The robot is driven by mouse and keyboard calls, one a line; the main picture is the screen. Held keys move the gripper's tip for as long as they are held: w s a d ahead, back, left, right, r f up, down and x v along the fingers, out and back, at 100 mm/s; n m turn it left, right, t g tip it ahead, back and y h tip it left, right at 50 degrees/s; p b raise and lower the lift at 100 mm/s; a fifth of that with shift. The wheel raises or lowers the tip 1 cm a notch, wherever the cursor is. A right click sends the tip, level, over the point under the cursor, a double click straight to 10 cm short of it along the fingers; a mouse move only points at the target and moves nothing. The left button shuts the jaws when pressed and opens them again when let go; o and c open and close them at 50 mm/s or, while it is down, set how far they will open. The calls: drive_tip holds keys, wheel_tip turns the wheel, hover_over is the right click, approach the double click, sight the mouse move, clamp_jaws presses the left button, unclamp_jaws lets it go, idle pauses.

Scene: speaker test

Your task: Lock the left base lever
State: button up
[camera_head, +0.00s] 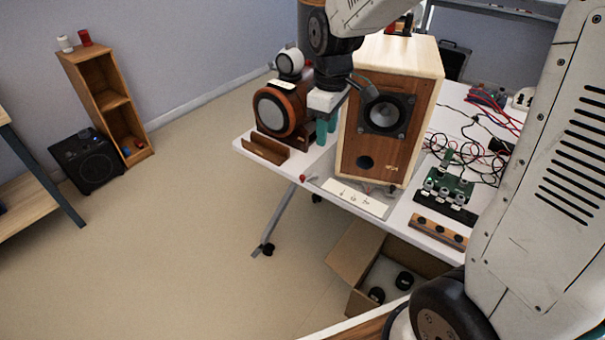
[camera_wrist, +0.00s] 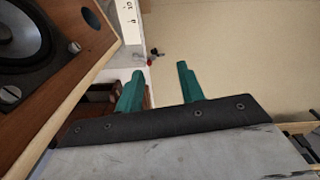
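The wooden speaker (camera_head: 388,110) stands upright on a grey base plate (camera_head: 372,208) at the table's front edge. A small red-tipped lever (camera_head: 303,178) sticks out at the left front of the base. In the wrist view the red tip (camera_wrist: 152,61) shows beyond the teal fingers, beside the white label plate (camera_wrist: 130,25). Whether the lever is locked cannot be told. My gripper (camera_head: 326,130) is left of the speaker, above and behind the lever. In the wrist view its fingers (camera_wrist: 159,74) are apart with nothing between them; the lever is not touched.
A round orange-brown speaker (camera_head: 272,108) and a small wooden stand (camera_head: 265,150) are left of my gripper. A green circuit board (camera_head: 448,185) and cables lie right of the speaker. An open cardboard box (camera_head: 350,255) is below the table edge.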

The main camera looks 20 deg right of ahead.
sight(303, 176)
drive_tip(key=w+f+n, duration=0.1)
drive_tip(key=w+f, duration=0.2)
drive_tip(key=f, duration=0.2)
drive_tip(key=w+a+f+n, duration=0.1)
drive_tip(key=w+f+n, duration=0.1)
drive_tip(key=w+f, duration=0.2)
drive_tip(key=w+f+n, duration=0.1)
drive_tip(key=w+f, duration=0.3)
drive_tip(key=f, duration=0.2)
drive_tip(key=shift+a+n+g, duration=0.3)
drive_tip(key=shift+n, duration=0.1)
wheel_tip(303, 176, down, 8)
drive_tip(key=shift+f, duration=0.1)
